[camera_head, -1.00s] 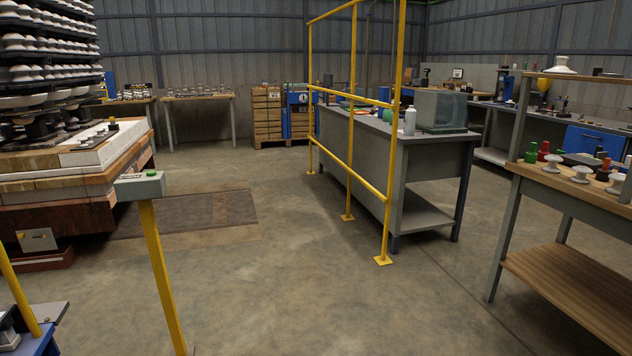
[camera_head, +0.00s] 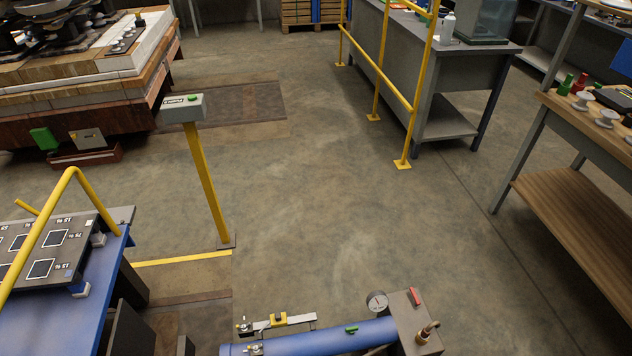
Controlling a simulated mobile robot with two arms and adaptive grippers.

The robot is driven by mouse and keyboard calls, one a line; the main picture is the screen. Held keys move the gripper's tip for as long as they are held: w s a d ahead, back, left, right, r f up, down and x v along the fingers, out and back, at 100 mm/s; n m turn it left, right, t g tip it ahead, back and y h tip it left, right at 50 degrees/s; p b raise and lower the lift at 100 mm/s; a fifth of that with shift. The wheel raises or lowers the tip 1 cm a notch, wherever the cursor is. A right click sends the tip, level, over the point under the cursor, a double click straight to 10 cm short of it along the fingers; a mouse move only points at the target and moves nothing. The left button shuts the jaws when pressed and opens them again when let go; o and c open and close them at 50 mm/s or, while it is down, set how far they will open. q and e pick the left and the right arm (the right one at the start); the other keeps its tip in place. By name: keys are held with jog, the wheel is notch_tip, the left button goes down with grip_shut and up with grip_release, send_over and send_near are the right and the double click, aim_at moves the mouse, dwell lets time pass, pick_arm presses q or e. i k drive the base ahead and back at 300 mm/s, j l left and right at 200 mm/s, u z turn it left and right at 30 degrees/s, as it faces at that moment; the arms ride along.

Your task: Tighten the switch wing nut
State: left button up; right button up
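At the bottom of the view lies a blue cylinder (camera_head: 325,339) joined to a grey block (camera_head: 415,325). The block carries a round gauge (camera_head: 377,302), a red part and a brass-coloured fitting (camera_head: 427,332). Beside the cylinder is a flat metal bar (camera_head: 295,321) with a yellow piece (camera_head: 278,319) on it. Small brass-coloured parts (camera_head: 243,327) sit at the bar's left end and on the cylinder's left end. I cannot tell which small part is the switch wing nut. Neither of my grippers is in view.
A blue table (camera_head: 80,300) with a marked dark panel and yellow rail stands at lower left. A yellow post (camera_head: 205,185) bears a grey box with a green button. A yellow railing (camera_head: 418,90) and a wooden bench (camera_head: 570,205) stand right. The middle floor is clear.

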aim_at(244, 327)
jog(key=k+j, duration=0.2)
jog(key=k, duration=0.25)
jog(key=k+j, duration=0.2)
jog(key=k, duration=0.25)
